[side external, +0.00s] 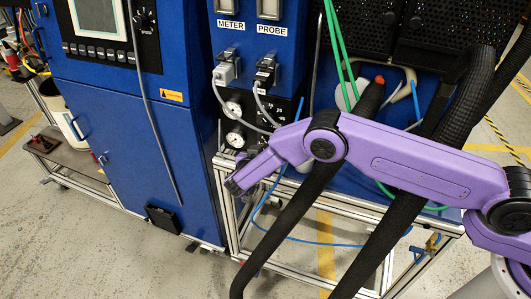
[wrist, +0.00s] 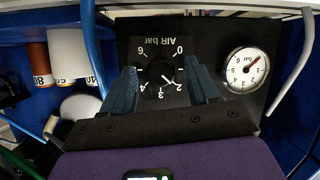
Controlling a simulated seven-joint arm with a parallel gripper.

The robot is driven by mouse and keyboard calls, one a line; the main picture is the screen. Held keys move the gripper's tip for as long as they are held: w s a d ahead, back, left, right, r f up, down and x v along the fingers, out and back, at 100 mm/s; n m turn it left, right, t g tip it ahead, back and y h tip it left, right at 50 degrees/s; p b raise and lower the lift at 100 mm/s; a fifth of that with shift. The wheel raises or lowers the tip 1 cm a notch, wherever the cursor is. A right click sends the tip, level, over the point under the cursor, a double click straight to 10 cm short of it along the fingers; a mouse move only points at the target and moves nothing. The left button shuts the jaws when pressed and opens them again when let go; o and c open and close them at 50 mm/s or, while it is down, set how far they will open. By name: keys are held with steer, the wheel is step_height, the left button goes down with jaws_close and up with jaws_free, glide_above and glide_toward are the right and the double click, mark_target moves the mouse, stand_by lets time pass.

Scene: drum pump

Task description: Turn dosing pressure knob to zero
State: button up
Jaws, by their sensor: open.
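A black round knob (wrist: 164,80) sits in the middle of a dark dial plate marked "AIR bar" with numbers from 0 to 6, upside down in the wrist view. Its white mark points near the 2. No "dosing" label is readable. My gripper (wrist: 160,66) is open, with one blue-grey finger to the left of the knob and one to the right. A gap shows on both sides; I cannot tell how deep the fingers reach. In the side view my gripper (side external: 236,184) is low by the cabinet's dark gauge panel (side external: 254,120), and the knob cannot be made out there.
A white pressure gauge (wrist: 248,70) with a red needle is right of the knob. A blue hose (wrist: 90,40) runs close to the left finger, and a grey cable (wrist: 297,60) hangs at the right. Metal frame bars (side external: 228,215) stand below my gripper.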

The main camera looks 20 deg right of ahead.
steer(key=shift+w+d, duration=0.1)
steer(key=shift+c, duration=0.2)
steer(key=c, duration=1)
steer(key=shift+w+n+g+h, duration=0.1)
steer(key=shift+n+g+h, duration=0.55)
steer(key=shift+n, duration=0.55)
steer(key=shift+a+n+g+h, duration=0.2)
steer(key=shift+n+g+h, duration=0.15)
steer(key=shift+n+h, duration=0.55)
steer(key=shift+a+n, duration=0.1)
steer(key=shift+n, duration=0.4)
